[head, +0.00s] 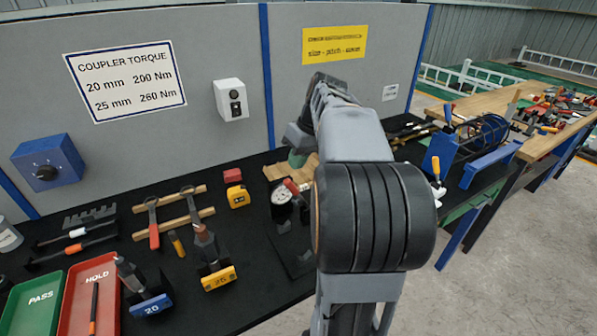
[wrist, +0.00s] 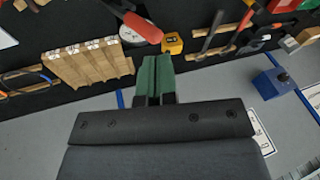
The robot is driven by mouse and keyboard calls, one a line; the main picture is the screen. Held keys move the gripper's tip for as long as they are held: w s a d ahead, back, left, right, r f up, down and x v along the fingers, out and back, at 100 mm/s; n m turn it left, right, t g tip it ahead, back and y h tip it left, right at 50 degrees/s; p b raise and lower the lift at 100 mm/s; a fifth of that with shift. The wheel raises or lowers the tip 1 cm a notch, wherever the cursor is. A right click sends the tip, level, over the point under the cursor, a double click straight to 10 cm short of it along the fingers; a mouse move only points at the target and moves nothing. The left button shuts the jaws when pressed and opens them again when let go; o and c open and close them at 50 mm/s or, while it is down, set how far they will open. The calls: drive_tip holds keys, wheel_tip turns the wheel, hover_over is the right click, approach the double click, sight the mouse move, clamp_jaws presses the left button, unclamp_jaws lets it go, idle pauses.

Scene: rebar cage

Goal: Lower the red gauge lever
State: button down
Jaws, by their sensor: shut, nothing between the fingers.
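The red gauge lever (head: 291,186) stands tilted beside a round white-faced gauge (head: 281,195) on the black bench, partly hidden behind my arm. In the wrist view the red lever (wrist: 141,26) is a thick red grip at the top, close to the fingertips, with a black part at its upper left. The pale gauge dial (wrist: 130,37) shows partly behind it. My gripper (wrist: 156,62) has green fingers shut together and empty. In the head view the green fingers (head: 297,158) show just above and behind the lever. I cannot tell whether they touch it.
A slotted wooden block (wrist: 90,66) lies beside the gauge. A yellow tape measure (head: 238,196) and red block (head: 232,175) lie to its left. Tools, black stands, and green (head: 32,300) and red (head: 66,318) trays fill the left bench. The grey panel (head: 200,60) rises behind.

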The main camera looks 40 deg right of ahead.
drive_tip(key=d+r+y, duration=0.1)
drive_tip(key=d+r, duration=0.2)
drive_tip(key=d, duration=0.6)
drive_tip(key=shift+n+t, duration=0.4)
drive_tip(key=x, duration=0.4)
drive_tip(key=s+a+p+x, duration=0.1)
drive_tip(key=x, duration=0.2)
drive_tip(key=a+x, duration=0.1)
drive_tip(key=x, duration=0.3)
drive_tip(key=shift+s+f, duration=0.1)
drive_tip(key=shift+a+f, duration=0.3)
drive_tip(key=shift+a, duration=0.15)
drive_tip(key=shift+a, duration=0.1)
